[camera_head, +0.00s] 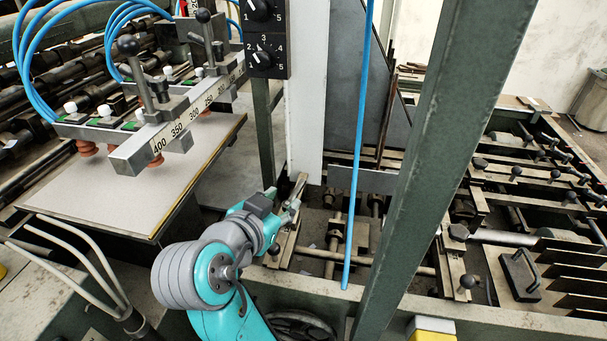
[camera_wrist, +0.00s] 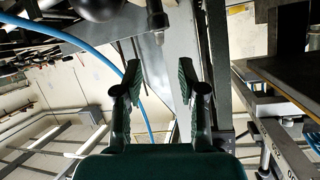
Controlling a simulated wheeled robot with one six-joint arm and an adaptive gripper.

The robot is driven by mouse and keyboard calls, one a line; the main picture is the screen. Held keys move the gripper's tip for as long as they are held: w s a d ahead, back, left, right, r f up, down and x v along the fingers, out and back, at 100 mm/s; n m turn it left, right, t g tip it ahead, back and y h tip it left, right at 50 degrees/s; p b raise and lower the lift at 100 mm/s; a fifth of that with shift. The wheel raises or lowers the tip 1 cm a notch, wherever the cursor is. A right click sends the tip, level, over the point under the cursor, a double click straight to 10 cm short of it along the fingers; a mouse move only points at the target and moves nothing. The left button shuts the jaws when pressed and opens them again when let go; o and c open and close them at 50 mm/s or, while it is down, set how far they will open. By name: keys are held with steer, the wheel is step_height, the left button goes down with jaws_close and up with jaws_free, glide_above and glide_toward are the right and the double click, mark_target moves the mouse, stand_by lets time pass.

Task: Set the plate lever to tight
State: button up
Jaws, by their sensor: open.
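My gripper (camera_head: 293,201) is at the middle of the head view, in front of the white upright and above the machine bed. In the wrist view my gripper (camera_wrist: 160,82) has its two fingers spread, with nothing between them. No lever is clearly marked as the plate lever. A lever with a black ball knob (camera_head: 466,282) stands on the bed to the right of my gripper, beyond the green post. A dark rounded part (camera_wrist: 100,6), partly cut off, shows at the top of the wrist view, apart from the fingers. I cannot tell any lever's setting.
A blue hose (camera_head: 356,150) hangs just right of my gripper. A thick green post (camera_head: 425,150) slants up further right. A dial panel (camera_head: 265,60) is above. The numbered suction bar (camera_head: 190,118) hangs over a grey board (camera_head: 85,190) at left.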

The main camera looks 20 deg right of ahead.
mark_target(299, 188)
steer(key=x, duration=1)
steer(key=shift+w+d+f, duration=0.1)
steer(key=shift+w+d, duration=0.05)
steer(key=shift+d, duration=0.1)
jaws_close()
